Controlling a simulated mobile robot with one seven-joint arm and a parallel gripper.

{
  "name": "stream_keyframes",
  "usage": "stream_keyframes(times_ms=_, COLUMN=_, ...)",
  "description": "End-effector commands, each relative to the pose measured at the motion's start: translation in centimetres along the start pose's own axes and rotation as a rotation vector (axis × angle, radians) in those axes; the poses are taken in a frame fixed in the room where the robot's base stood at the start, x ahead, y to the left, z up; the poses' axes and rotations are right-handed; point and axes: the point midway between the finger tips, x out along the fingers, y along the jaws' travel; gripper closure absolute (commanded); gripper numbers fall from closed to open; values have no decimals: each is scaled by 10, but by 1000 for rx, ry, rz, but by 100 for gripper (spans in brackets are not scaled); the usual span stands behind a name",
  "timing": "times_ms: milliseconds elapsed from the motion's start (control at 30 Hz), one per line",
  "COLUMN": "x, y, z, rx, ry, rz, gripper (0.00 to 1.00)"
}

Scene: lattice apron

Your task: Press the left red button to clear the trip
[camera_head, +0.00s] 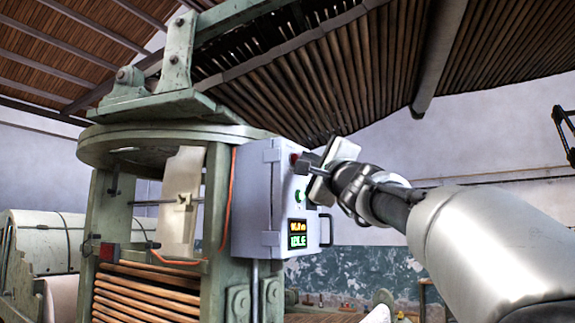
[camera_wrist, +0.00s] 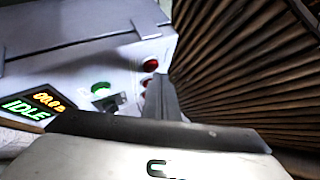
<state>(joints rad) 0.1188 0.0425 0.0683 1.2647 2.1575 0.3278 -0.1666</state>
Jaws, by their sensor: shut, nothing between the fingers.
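The pale grey control box (camera_head: 258,200) has its button panel on the side facing my gripper. A red button (camera_head: 293,159) shows near the panel's top in the head view. In the wrist view there are two red buttons, one (camera_wrist: 151,65) farther up and one (camera_wrist: 147,82) just below it, partly hidden by my finger. I cannot tell for sure which is the left one. My gripper (camera_head: 302,168) is shut and empty, its tip close to the red buttons; contact cannot be made out. The fingers also show in the wrist view (camera_wrist: 161,84).
A green button (camera_wrist: 101,88), a dark switch (camera_wrist: 108,103) and a lit display (camera_wrist: 35,104) reading IDLE share the panel. A handle (camera_head: 327,230) sticks out at the box's right. A slatted wooden lattice (camera_head: 310,80) hangs close above. A green machine frame (camera_head: 215,200) stands at left.

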Motion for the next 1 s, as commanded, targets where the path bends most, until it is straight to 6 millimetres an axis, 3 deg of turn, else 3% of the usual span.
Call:
stream_keyframes(times_ms=467, x=-6, y=-4, z=-6, rx=-1, ry=3, rz=0, gripper=100)
stream_keyframes(times_ms=1000, x=-38, y=-27, z=-28, rx=0, ry=3, rz=1, gripper=100)
